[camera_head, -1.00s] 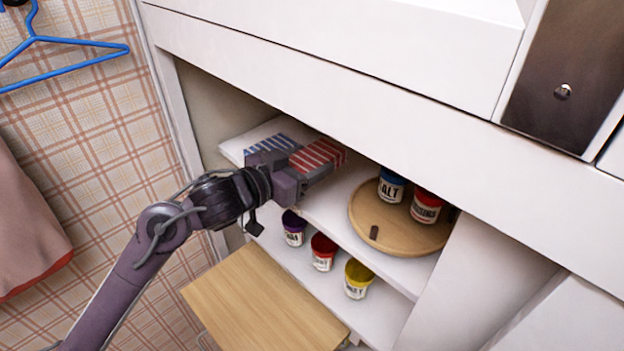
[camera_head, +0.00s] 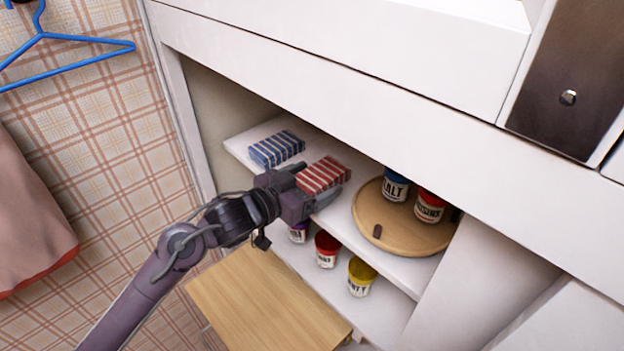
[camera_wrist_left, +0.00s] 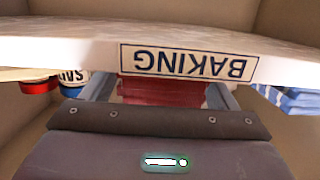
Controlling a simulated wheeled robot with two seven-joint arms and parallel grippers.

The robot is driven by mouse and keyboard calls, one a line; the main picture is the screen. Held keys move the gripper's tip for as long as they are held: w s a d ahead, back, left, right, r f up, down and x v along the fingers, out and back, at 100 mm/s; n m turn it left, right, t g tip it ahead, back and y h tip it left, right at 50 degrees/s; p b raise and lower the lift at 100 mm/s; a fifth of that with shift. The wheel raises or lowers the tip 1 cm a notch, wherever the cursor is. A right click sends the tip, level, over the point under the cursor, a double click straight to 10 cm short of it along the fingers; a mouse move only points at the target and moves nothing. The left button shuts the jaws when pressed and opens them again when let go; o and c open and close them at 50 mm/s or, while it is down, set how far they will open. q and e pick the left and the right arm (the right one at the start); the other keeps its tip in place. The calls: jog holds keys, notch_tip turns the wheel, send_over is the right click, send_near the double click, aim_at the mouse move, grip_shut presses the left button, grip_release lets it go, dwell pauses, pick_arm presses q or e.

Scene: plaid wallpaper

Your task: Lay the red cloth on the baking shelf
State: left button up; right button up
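The red cloth (camera_head: 323,174) is a folded, white-striped block over the front part of the upper shelf (camera_head: 345,180). It also shows dark red in the left wrist view (camera_wrist_left: 160,93). My left gripper (camera_head: 312,182) reaches in from the front left, with one finger along each side of the cloth; it is shut on the cloth. The shelf's front edge carries a BAKING label (camera_wrist_left: 188,63), upside down in the wrist view. I cannot tell whether the cloth's underside touches the shelf. My right gripper is not in view.
A folded blue striped cloth (camera_head: 276,148) lies on the shelf left of the red one. A round wooden tray (camera_head: 385,225) with two jars stands to the right. Several jars stand on the lower shelf, including a yellow one (camera_head: 361,276). A wooden board (camera_head: 265,300) is below.

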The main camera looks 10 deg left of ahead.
pick_arm(q)
jog(key=shift+r, duration=0.3)
jog(key=b+v, duration=0.2)
jog(key=v, duration=1)
jog(key=shift+a+f, duration=0.1)
jog(key=shift+f, duration=0.1)
